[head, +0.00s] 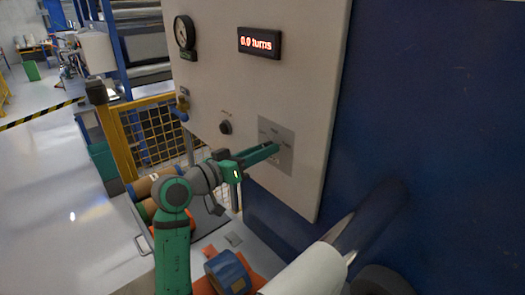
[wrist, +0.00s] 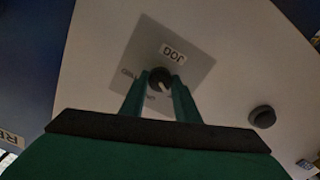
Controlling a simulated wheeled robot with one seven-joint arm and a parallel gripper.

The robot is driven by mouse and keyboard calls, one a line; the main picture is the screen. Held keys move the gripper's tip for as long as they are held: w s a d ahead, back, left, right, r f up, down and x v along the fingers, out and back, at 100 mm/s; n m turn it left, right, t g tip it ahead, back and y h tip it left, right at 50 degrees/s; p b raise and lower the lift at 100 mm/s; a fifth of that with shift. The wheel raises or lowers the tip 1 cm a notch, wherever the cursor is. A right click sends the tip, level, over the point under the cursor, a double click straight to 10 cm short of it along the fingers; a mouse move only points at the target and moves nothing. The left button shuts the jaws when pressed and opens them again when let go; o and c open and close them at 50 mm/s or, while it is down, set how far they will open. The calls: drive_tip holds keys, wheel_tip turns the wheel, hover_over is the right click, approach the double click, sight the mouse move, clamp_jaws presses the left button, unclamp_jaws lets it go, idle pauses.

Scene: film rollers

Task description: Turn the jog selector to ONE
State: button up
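The jog selector is a small round black knob (wrist: 160,79) with a pale pointer mark, on a grey square plate (wrist: 189,66) reading JOG. The wrist view shows the plate upside down; its other labels are partly hidden and too blurred to read surely. My gripper (wrist: 159,84) reaches the knob, with one green finger on each side of it. I cannot tell whether the fingers touch it. In the head view, my gripper (head: 276,148) is at the grey plate (head: 288,157) and hides the knob.
A yellow mesh fence (head: 150,132) stands left. A white roller (head: 308,270) is at lower right.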

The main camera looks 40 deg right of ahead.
drive_tip(key=c, duration=0.3)
drive_tip(key=shift+m, duration=5.8)
drive_tip(key=shift+a, duration=0.1)
drive_tip(key=shift+s, duration=0.1)
